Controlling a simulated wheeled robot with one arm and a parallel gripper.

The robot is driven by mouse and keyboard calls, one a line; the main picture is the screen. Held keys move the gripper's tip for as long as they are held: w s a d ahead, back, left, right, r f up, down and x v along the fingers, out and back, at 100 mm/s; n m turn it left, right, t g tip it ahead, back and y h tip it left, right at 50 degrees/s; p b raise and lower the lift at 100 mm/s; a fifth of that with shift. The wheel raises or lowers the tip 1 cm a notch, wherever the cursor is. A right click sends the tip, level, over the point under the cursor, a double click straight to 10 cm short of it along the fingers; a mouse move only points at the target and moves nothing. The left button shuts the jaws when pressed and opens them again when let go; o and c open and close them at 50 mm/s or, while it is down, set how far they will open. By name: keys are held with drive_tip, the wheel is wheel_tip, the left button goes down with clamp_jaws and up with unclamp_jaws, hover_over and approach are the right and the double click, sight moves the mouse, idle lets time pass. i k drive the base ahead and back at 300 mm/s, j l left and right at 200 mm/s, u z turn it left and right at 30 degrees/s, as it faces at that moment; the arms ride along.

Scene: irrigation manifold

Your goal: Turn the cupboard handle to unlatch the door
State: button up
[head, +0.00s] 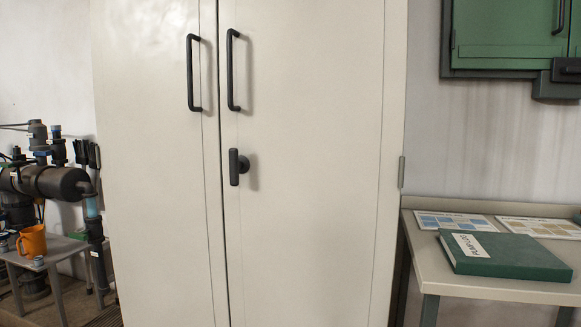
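A tall off-white cupboard (310,230) with two doors fills the middle of the head view. A small dark turning handle (235,167) sits on the right door beside the seam, with its grip upright. Above it are two long dark pull bars, one on the left door (193,73) and one on the right door (233,70). Both doors look shut, with a thin dark seam between them. A hinge (401,172) shows at the right door's outer edge. My gripper is not in view.
At right, a table (480,288) holds a green binder (505,257) and printed sheets (455,221). A green wall cabinet (505,35) hangs above. At left stand dark pipework (50,182) and a low table with an orange mug (33,241). Nothing blocks the cupboard front.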

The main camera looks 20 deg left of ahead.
sight(235, 165)
drive_tip(key=i+j+u, duration=0.1)
drive_tip(key=u, duration=0.95)
